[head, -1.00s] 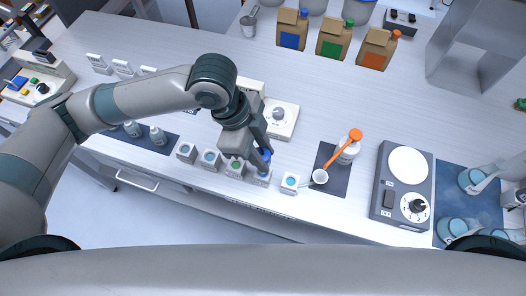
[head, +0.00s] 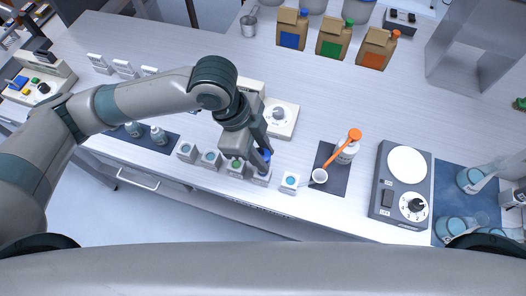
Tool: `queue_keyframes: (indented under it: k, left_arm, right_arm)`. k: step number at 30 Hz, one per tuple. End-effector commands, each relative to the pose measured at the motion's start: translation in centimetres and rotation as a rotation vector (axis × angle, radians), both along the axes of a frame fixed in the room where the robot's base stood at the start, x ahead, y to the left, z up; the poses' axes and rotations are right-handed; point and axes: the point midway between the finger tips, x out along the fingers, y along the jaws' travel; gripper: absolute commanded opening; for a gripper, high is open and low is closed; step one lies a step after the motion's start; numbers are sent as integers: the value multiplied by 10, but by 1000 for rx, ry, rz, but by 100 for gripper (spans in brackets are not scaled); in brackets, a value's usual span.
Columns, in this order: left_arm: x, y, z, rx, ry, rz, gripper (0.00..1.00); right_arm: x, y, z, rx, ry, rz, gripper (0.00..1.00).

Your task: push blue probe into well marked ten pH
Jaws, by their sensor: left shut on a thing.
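My left gripper (head: 260,147) is shut on the blue probe (head: 266,155), of which only a small blue part shows between and below the fingers. The probe is over one of the small white well blocks (head: 262,179) in the row along the bench's front edge; whether its tip is inside the well cannot be told. Other blocks stand beside it: one with a green well (head: 236,167), two to the left (head: 210,159) (head: 186,151), and one with a light blue well (head: 290,182) to the right. Their markings are too small to read. My right gripper is not in view.
A white device with a grey knob (head: 280,117) stands behind the gripper. The bench's middle is clear.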

Motion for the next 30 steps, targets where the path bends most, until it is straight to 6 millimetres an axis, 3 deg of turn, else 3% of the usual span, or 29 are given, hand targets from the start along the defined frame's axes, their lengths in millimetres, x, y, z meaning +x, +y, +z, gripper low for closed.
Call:
queue_keyframes:
  k: [30]
  left_arm:
    - [0,0,-18,0,0,1,0]
  right_arm:
    - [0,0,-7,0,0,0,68]
